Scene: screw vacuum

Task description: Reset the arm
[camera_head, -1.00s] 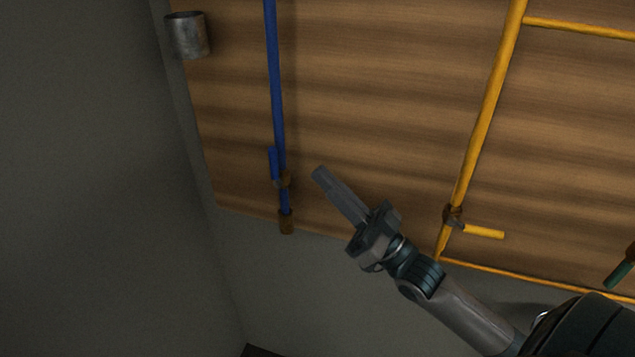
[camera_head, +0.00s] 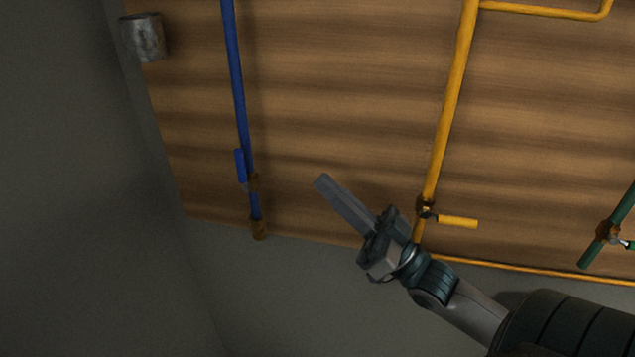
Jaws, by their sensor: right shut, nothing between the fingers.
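My right arm comes in from the lower right. My right gripper (camera_head: 322,182) is shut and empty, its fingers pointing up and to the left. In the picture it lies between the blue pipe (camera_head: 236,90) and the yellow pipe (camera_head: 450,110), over the lower part of the wooden panel (camera_head: 340,90). No pipe or valve appears to be in its grip. My left gripper is not in view.
The blue pipe has a blue valve handle (camera_head: 240,166). The yellow pipe has a yellow valve handle (camera_head: 458,223). A green pipe (camera_head: 592,252) with a valve is at the right edge. A metal cylinder (camera_head: 146,38) is at upper left. The grey wall (camera_head: 70,180) at left is bare.

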